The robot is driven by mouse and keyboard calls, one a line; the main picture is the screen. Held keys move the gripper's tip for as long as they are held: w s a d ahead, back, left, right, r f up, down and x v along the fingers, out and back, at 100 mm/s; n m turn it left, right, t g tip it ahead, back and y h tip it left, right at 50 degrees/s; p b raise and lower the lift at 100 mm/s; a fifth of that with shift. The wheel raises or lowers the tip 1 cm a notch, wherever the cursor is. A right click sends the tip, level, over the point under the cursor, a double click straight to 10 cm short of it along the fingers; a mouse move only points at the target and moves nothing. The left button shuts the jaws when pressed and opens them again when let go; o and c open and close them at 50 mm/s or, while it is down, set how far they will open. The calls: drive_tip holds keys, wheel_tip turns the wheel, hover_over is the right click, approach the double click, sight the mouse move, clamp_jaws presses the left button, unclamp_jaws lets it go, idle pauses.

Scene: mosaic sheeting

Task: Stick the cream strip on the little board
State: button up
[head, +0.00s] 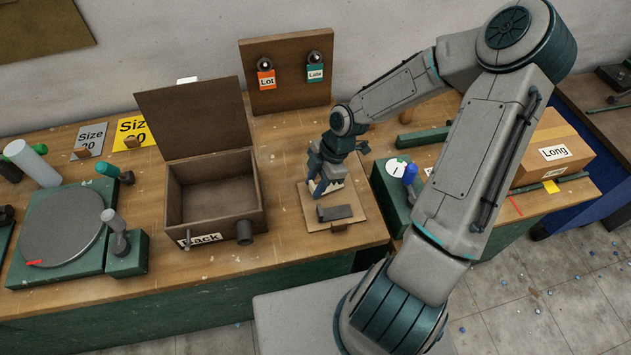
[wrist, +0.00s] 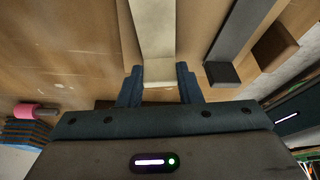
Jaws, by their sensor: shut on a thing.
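The cream strip (wrist: 154,35) is between the two fingers of my gripper (wrist: 158,88) in the wrist view and runs away from them over the board. My gripper is shut on its near end. In the head view my gripper (head: 326,187) points down over the far part of the little board (head: 312,218), a thin tan square on the bench. Only a small pale bit of the strip shows there. A dark grey bar (head: 335,212) lies on the board's near part. I cannot tell whether the strip touches the board.
An open brown box (head: 212,190) stands left of the board, and a green turntable (head: 62,232) farther left. A green block with a white dial (head: 390,185) and a blue knob is close on the right. An upright panel with two tags (head: 288,72) stands behind.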

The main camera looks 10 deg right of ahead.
drive_tip(key=o, duration=1.2)
drive_tip(key=shift+d, duration=0.1)
drive_tip(key=p+v, duration=0.1)
drive_tip(key=v, duration=1.2)
drive_tip(key=shift+w+r, duration=0.1)
drive_tip(key=shift+r, duration=0.3)
